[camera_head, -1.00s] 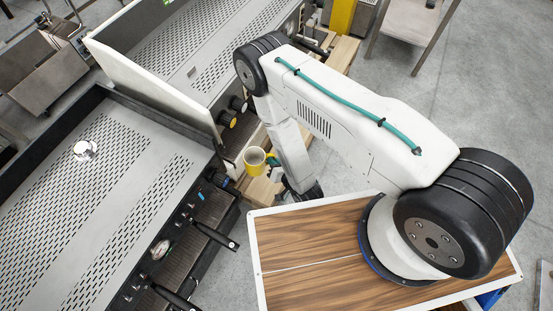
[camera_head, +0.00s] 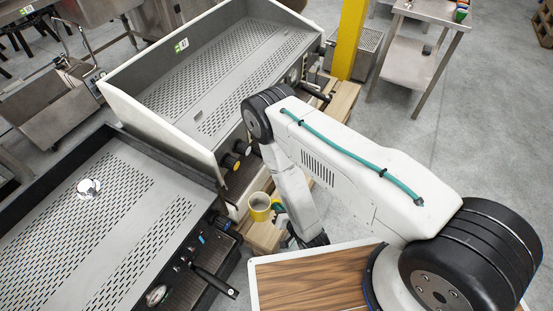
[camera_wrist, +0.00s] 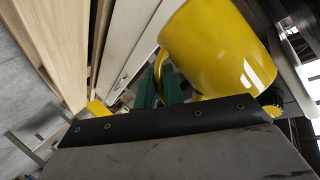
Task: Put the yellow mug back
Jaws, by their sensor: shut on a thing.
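The yellow mug (camera_head: 260,209) is held at the end of my arm, beside the front of the white-edged espresso machine and above a wooden pallet. It looks roughly upright, with its open top and pale inside showing. In the wrist view the mug (camera_wrist: 218,48) fills the upper right. My gripper (camera_wrist: 158,88) has green fingers there, shut on the mug's handle side. In the head view my gripper (camera_head: 279,208) is small and partly hidden by my arm.
A white-edged espresso machine (camera_head: 215,75) stands behind the mug, and a dark-edged one (camera_head: 110,215) is at the left. Wooden pallets (camera_head: 262,235) lie beneath. A steel table (camera_head: 425,50) with a lower shelf stands at the upper right. Grey floor between is clear.

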